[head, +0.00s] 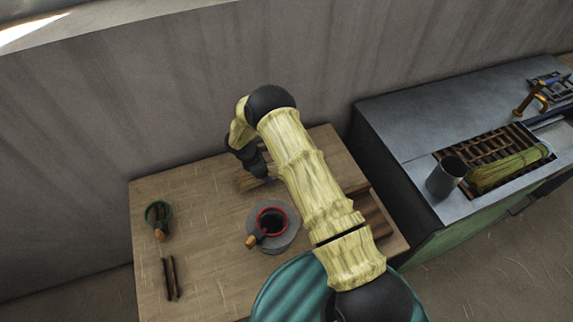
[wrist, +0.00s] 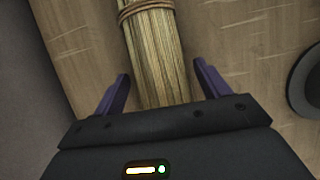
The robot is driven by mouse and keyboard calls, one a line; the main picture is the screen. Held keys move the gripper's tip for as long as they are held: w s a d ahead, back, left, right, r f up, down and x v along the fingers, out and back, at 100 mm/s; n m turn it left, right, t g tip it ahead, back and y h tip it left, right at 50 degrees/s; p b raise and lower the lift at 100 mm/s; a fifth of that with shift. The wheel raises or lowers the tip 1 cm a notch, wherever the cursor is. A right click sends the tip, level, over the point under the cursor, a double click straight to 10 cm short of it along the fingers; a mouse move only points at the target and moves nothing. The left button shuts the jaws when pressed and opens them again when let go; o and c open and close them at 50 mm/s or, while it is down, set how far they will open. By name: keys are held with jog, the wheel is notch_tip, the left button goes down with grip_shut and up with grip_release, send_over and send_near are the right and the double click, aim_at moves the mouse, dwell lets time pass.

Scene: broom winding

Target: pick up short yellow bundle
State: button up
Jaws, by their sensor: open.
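A short straw-yellow bundle (wrist: 152,50) lies on the wooden table in the wrist view, tied with a brown cord (wrist: 146,7) near the top of the picture. My gripper (wrist: 162,85) is open, with one dark purple finger on each side of the bundle and a gap to both. I cannot tell how high the fingers are above the table. In the head view my gripper (head: 257,168) is at the far side of the table, and a bit of the bundle (head: 246,182) shows beside it; my arm hides the rest.
On the table (head: 205,200) are a grey round stand (head: 287,238) with a red-rimmed pot, a green-rimmed cup (head: 152,212) and dark sticks (head: 171,278). A metal counter (head: 400,110) at right holds a grey cylinder (head: 447,176) and a longer yellow-green bundle (head: 508,168). A wall stands behind.

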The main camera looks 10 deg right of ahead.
jog(key=shift+f, duration=0.55)
jog(key=shift+s+d, duration=0.1)
jog(key=shift+d, duration=0.05)
jog(key=shift+c, duration=0.2)
jog(key=c, duration=1)
